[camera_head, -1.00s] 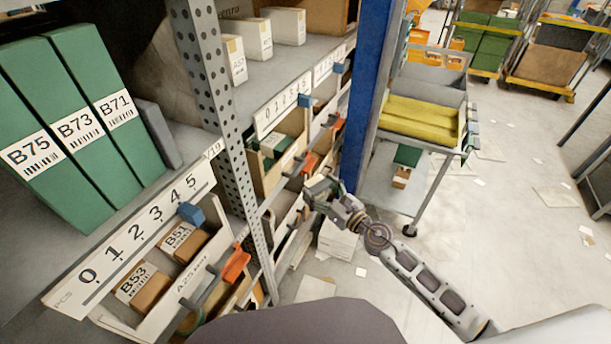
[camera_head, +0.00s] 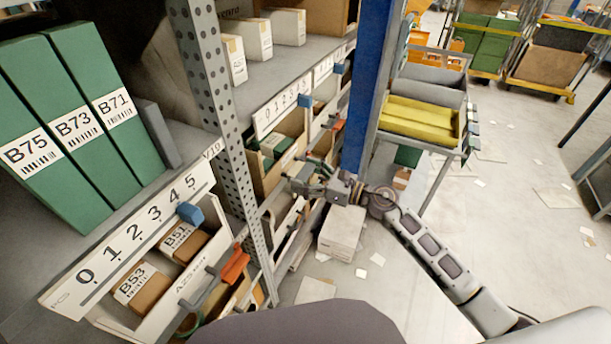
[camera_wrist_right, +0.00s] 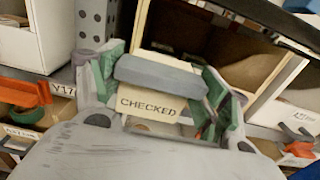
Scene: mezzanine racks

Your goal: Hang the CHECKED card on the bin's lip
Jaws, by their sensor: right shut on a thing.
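The CHECKED card (camera_wrist_right: 152,104) is a cream tag with dark lettering under a thick grey top piece (camera_wrist_right: 160,76), in the right wrist view. My right gripper (camera_wrist_right: 163,82) is shut on it, with green-padded fingers on either side. In the head view my right gripper (camera_head: 303,177) is in front of the rack beside the blue post; the card is too small to make out there. An open bin (camera_wrist_right: 141,22) with a pale edge and brown interior lies just beyond the card. I cannot tell whether the card touches its lip. My left gripper is not in view.
The perforated rack post (camera_head: 213,95) stands left of the gripper, the blue post (camera_head: 368,90) right. Nearby are an orange clip (camera_wrist_right: 22,94), a lower bin (camera_head: 165,310) and a pale floor box (camera_head: 342,230). A cart with yellow bins (camera_head: 415,118) stands right; floor beyond is mostly open.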

